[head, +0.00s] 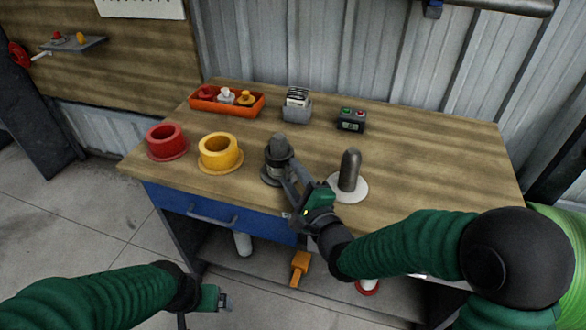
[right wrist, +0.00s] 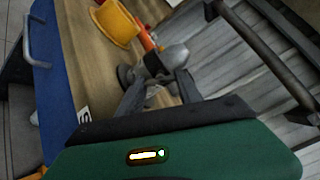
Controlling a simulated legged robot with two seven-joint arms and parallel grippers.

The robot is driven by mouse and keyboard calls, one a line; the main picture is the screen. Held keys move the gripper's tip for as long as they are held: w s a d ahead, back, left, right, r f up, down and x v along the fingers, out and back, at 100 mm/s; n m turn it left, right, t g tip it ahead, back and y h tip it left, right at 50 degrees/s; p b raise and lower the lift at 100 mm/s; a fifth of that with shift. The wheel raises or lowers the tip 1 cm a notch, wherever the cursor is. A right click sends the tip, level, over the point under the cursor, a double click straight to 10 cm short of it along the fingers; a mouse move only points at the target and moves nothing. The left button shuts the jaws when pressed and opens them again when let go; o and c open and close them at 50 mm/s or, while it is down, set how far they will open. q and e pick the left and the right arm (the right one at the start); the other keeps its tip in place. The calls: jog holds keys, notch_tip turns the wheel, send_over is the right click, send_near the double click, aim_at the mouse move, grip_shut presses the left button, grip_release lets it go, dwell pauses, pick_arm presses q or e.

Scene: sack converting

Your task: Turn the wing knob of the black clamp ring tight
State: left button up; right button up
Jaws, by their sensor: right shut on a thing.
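The black clamp ring (head: 268,178) sits on the bench near its front edge, around the base of a dark grey rounded post (head: 279,147). My right gripper (head: 287,180) reaches in from the front right, its fingers at the near side of the ring. In the right wrist view, the fingers (right wrist: 158,92) close in at the foot of the grey post (right wrist: 172,58). The gripper is shut on the wing knob, which is mostly hidden between the fingers. My left gripper (head: 222,300) is low at the front left, away from the bench; its finger opening is unclear.
Left of the clamp ring stand a yellow flanged ring (head: 220,152) and a red one (head: 167,142). Behind are an orange tray (head: 228,108), a grey box (head: 296,110) and a button box (head: 351,121). A dark post (head: 349,170) on a white disc stands close right. The bench's right side is clear.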

jog(key=m+p, duration=0.4)
jog(key=m, duration=0.1)
jog(key=shift+f, duration=0.1)
jog(key=shift+m+p, duration=1.05)
jog(key=shift+m, duration=0.45)
jog(key=shift+f, duration=0.1)
jog(key=o, duration=1.1)
jog(key=shift+c, duration=0.2)
jog(key=o, duration=0.3)
jog(key=shift+w, duration=0.1)
